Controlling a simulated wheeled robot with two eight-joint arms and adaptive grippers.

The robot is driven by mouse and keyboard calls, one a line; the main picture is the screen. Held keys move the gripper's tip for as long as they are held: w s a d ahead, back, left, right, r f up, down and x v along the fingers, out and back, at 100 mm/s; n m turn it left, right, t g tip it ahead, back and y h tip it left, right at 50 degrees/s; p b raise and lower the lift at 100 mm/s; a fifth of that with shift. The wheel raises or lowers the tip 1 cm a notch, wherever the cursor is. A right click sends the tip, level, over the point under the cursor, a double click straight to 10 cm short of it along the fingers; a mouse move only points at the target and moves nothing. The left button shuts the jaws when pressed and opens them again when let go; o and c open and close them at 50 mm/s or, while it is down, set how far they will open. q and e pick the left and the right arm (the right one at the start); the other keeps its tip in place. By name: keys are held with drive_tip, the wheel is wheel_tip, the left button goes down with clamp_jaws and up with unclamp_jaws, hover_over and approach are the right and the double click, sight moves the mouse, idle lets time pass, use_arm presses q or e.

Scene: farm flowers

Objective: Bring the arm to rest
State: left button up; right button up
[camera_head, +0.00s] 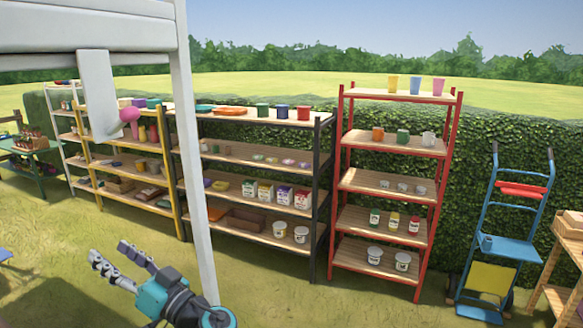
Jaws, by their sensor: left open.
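My left gripper (110,252) shows at the lower left of the head view, with grey fingers and a teal and black body. Its fingers are apart and point up and to the left. Nothing shows between them, and the gripper is held over the grass, clear of the shelves. Most of the left arm behind the teal joint is cut off by the bottom edge. My right gripper is not in view.
A white post (194,170) stands close behind my left gripper. Stocked shelves line the hedge, with a red rack (420,262) at centre right. A blue hand truck (513,246) and wooden stand (548,262) are at right. Grass in front is open.

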use_arm(q)
drive_tip(key=s+f+m+g+h+b, duration=0.15)
drive_tip(key=f+h, duration=0.25)
drive_tip(key=f, duration=0.5)
drive_tip(key=s+d+f+m+h+b, duration=0.1)
drive_tip(key=s+f+m+h+b, duration=0.15)
drive_tip(key=f, duration=0.65)
drive_tip(key=s+f+m+h+b, duration=0.1)
drive_tip(key=s+f+h+b, duration=0.25)
drive_tip(key=f, duration=0.55)
drive_tip(key=s+d+f+m+h+b, duration=0.2)
drive_tip(key=d+f+h, duration=0.3)
drive_tip(key=d+f, duration=0.2)
drive_tip(key=s+d+f+m+h+b, duration=0.2)
drive_tip(key=d+f+h, duration=0.3)
drive_tip(key=d+f, duration=0.2)
drive_tip(key=d, duration=0.2)
drive_tip(key=shift+s+d+f+m+b, duration=0.2)
drive_tip(key=shift+s+d+m+b, duration=0.1)
drive_tip(key=shift+d+b, duration=0.1)
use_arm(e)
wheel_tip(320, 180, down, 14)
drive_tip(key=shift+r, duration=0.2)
use_arm(q)
drive_tip(key=shift+t, duration=0.25)
